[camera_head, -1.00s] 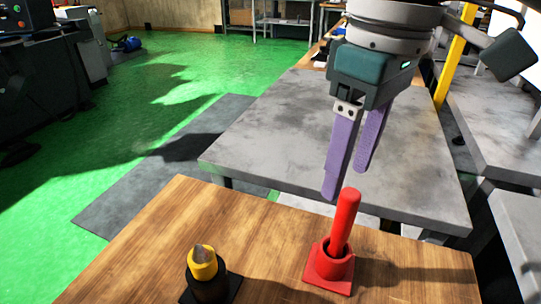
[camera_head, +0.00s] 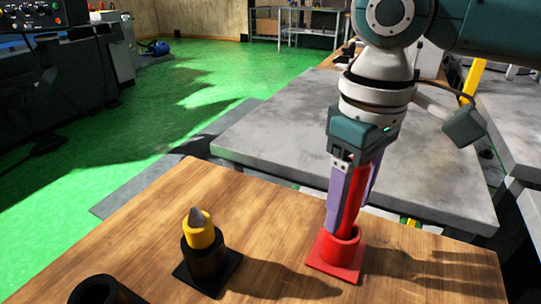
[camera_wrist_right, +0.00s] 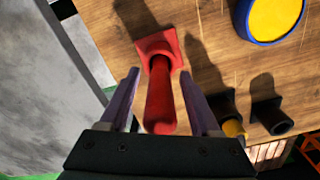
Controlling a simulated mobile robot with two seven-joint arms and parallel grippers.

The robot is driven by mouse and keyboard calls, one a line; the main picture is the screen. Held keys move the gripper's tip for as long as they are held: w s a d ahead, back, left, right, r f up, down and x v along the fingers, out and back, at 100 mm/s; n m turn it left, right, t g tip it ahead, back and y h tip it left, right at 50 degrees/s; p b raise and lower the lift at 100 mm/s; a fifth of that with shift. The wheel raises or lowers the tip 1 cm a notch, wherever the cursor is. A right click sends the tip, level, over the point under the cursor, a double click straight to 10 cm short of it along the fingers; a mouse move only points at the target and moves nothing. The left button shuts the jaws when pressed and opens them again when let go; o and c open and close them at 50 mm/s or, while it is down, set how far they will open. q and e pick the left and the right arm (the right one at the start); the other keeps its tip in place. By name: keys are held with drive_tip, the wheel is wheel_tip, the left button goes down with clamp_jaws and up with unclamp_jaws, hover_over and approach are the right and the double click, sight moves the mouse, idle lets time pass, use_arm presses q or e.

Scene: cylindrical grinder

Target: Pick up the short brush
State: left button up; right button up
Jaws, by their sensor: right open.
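A red handle (camera_head: 354,196) stands upright in a red holder with a square base (camera_head: 335,264) on the wooden table; it looks like the brush, and its lower end is hidden in the holder. It also shows in the right wrist view (camera_wrist_right: 161,105), below the holder (camera_wrist_right: 152,43). My right gripper (camera_head: 349,217) points down, with its purple fingers on either side of the handle. In the right wrist view the fingers (camera_wrist_right: 159,77) are open, with gaps to the handle. My left gripper is out of view.
A yellow, grey-tipped piece (camera_head: 200,230) stands in a black holder (camera_head: 206,264) to the left. Another black holder (camera_head: 100,291) is at the front left. A blue-rimmed yellow round container (camera_wrist_right: 275,17) shows in the right wrist view. A grey table (camera_head: 280,135) lies behind.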

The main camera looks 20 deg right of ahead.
drive_tip(key=shift+f, duration=0.3)
clamp_jaws()
idle(0.3)
